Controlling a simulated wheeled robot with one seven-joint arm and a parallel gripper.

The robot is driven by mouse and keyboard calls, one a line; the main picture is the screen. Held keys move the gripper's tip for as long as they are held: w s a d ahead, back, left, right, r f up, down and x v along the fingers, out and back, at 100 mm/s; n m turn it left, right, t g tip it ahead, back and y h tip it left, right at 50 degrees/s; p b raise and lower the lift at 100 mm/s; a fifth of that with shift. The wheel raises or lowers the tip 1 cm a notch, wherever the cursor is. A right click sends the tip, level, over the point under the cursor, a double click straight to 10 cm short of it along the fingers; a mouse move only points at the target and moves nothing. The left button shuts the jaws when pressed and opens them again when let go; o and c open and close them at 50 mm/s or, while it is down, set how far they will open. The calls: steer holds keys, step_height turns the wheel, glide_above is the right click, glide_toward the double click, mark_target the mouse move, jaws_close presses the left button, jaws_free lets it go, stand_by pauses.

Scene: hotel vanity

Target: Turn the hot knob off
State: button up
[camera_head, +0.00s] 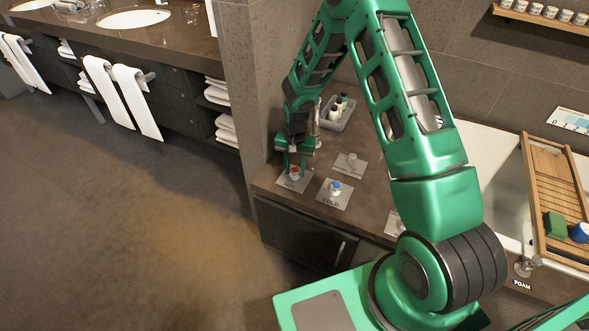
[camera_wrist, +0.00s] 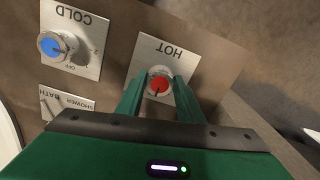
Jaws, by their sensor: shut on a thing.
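The hot knob has a red top (camera_head: 295,170) and sits on a metal plate marked HOT at the left front of the brown counter. It also shows in the wrist view (camera_wrist: 160,84), with its plate upside down there. My gripper (camera_head: 292,165) reaches down over the knob from above, and its green fingers are shut on the knob, one on each side. In the wrist view my gripper (camera_wrist: 160,95) partly hides the knob's sides. The knob's exact turn angle is hard to read.
The blue-topped cold knob (camera_head: 335,187) is just right of the hot knob. A bath/shower selector (camera_head: 351,161) stands behind them. A grey tray (camera_head: 340,113) with small bottles is at the back. A wooden bath tray (camera_head: 556,185) lies across the tub at right.

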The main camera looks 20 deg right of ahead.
mark_target(296, 169)
steer(key=shift+w+d+r, duration=0.1)
steer(key=shift+w+d, duration=0.05)
steer(key=shift+w, duration=0.1)
steer(key=o, duration=1)
steer(key=shift+o, duration=0.4)
steer(key=shift+s, duration=0.1)
step_height(296, 169, up, 11)
steer(key=shift+f, duration=0.2)
